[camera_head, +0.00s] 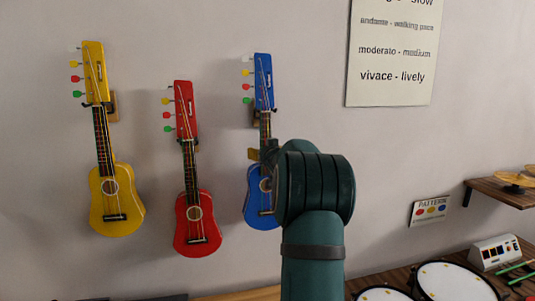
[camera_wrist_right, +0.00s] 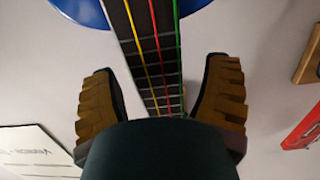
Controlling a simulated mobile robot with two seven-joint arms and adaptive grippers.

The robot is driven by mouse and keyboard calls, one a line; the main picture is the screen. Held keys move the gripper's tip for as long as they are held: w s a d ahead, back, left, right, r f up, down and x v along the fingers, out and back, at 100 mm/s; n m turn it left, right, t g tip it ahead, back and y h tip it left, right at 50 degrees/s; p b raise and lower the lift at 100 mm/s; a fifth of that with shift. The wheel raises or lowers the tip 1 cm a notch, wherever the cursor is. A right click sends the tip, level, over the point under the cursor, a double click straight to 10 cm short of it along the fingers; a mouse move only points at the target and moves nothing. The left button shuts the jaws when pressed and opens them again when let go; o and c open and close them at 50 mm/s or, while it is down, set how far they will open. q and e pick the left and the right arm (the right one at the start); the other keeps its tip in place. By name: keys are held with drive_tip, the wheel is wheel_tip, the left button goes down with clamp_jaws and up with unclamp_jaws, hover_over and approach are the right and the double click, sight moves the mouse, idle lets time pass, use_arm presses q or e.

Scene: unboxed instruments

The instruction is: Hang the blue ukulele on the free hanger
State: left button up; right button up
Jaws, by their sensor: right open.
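The blue ukulele (camera_head: 264,82) is upright at the wall, the rightmost of three. Its head is just above the dark prongs of a wooden hanger (camera_head: 256,118), and it appears to hang there. My right gripper (camera_head: 262,155) is at its neck, and my arm hides part of its body. In the right wrist view the neck of the blue ukulele (camera_wrist_right: 150,45) runs between the two spread fingers of my right gripper (camera_wrist_right: 162,75), with gaps at both sides. My left gripper is not in view.
A red ukulele (camera_head: 192,215) and a yellow ukulele (camera_head: 116,212) hang to the left. A tempo poster (camera_head: 392,62) is on the wall at the upper right. Drums (camera_head: 455,282) and a shelf (camera_head: 503,190) are at the lower right.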

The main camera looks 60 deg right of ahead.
drive_tip(key=v, duration=1.2)
drive_tip(key=shift+s+d+r, duration=0.1)
idle(0.4)
drive_tip(key=w+a+f+n+y+b, duration=0.1)
drive_tip(key=w+a+f+y, duration=0.1)
drive_tip(key=w+a+f, duration=0.3)
drive_tip(key=w+a+f+y+b, duration=0.1)
drive_tip(key=w+a+f, duration=0.1)
drive_tip(key=w+f, duration=0.35)
drive_tip(key=w+a+f+n+y+b, duration=0.15)
drive_tip(key=a+f, duration=0.25)
drive_tip(key=f, duration=0.4)
drive_tip(key=w+a+f+n+y+b, duration=0.1)
drive_tip(key=w+a+f+y, duration=0.2)
drive_tip(key=a+f, duration=0.5)
drive_tip(key=w+a+f+n+y+b, duration=0.1)
drive_tip(key=w+a+f+y, duration=0.15)
drive_tip(key=a+f, duration=0.55)
drive_tip(key=s+a+f+n+g+y+b, duration=0.1)
drive_tip(key=s+a+f+g+y+b, duration=0.2)
drive_tip(key=a+f, duration=0.85)
drive_tip(key=s+a+f+n+g+y+b, duration=0.1)
drive_tip(key=s+a+f+g+y, duration=0.2)
drive_tip(key=a+f, duration=0.9)
drive_tip(key=s+a+f+n+g+b, duration=0.1)
drive_tip(key=s+a+f, duration=0.3)
drive_tip(key=s+a, duration=0.6)
drive_tip(key=shift+s+f+n+g+y+b, duration=0.3)
drive_tip(key=shift+f+n+g+y+b, duration=0.1)
drive_tip(key=shift+g, duration=0.4)
